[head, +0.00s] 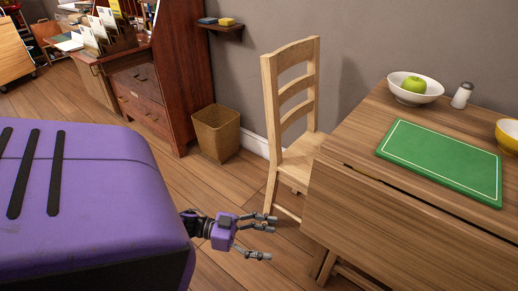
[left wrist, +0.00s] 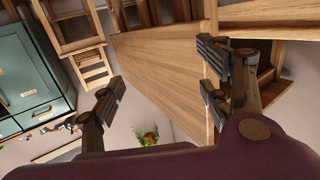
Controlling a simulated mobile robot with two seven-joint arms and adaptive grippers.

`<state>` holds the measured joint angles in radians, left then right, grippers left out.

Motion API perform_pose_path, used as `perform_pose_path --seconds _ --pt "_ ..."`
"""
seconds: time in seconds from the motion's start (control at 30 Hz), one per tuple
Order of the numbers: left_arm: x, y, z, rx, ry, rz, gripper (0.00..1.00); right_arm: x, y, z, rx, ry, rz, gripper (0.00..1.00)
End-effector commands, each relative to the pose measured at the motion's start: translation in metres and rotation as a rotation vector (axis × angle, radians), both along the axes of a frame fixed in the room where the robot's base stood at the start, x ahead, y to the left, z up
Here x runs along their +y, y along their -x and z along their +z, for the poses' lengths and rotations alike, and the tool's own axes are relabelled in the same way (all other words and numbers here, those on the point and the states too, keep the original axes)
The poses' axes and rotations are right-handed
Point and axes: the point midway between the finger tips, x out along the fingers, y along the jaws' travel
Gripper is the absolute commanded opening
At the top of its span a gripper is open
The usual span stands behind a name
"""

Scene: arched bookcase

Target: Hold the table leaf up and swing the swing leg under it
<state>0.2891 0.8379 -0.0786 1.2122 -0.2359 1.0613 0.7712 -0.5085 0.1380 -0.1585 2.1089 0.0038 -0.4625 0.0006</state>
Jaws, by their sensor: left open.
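The wooden table (head: 360,130) stands at the right of the head view. Its leaf (head: 400,222) hangs down along the near side, below the hinge line. Under the leaf's lower left corner a wooden leg (head: 324,266) shows; I cannot tell whether it is the swing leg. My left gripper (head: 271,238) is open and empty, low and just left of the leaf, apart from it. In the left wrist view a broad wooden panel, seemingly the leaf (left wrist: 160,58), lies beyond the open fingers of my left gripper (left wrist: 160,78). My right gripper is not in view.
A wooden chair (head: 290,100) stands against the table's far left side. On the table are a green board (head: 440,160), a white bowl (head: 432,91) with an apple, a shaker (head: 462,95) and a yellow bowl (head: 508,136). A wicker basket (head: 217,134) stands near the wall.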

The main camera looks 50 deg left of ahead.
Motion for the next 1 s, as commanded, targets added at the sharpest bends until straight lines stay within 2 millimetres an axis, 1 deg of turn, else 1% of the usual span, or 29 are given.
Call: perform_pose_path --seconds 0.03,0.1,0.17,0.2,0.3,0.4,0.5,0.6,0.7,0.77,0.87,1.0 --pt "0.01 -0.016 -0.024 -0.006 0.005 -0.054 0.7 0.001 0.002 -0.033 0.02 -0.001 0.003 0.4" --pt "0.022 -0.034 -0.029 -0.02 0.024 -0.132 0.7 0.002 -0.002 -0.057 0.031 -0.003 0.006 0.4" --pt "0.032 -0.049 -0.033 -0.027 0.039 -0.199 0.7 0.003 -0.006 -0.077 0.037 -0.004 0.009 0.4" --pt "0.04 -0.058 -0.033 -0.031 0.047 -0.243 0.7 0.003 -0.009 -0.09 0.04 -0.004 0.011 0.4" --pt "0.057 -0.079 -0.026 -0.04 0.061 -0.347 0.7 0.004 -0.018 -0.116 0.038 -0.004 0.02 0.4" --pt "0.071 -0.093 -0.009 -0.047 0.066 -0.431 0.7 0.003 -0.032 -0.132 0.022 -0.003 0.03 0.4" --pt "0.082 -0.101 0.009 -0.05 0.067 -0.49 0.7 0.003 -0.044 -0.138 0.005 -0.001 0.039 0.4" --pt "0.088 -0.104 0.022 -0.053 0.068 -0.523 0.7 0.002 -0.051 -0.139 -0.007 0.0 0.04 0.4" --pt "0.087 -0.105 0.026 -0.052 0.068 -0.537 0.7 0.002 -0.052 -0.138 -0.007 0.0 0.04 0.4" --pt "0.082 -0.106 0.027 -0.051 0.069 -0.539 0.7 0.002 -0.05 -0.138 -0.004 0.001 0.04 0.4" --pt "0.066 -0.109 0.027 -0.053 0.071 -0.541 0.7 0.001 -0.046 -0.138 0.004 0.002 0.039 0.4" --pt "0.035 -0.117 0.032 -0.056 0.073 -0.538 0.7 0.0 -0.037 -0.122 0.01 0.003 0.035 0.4"
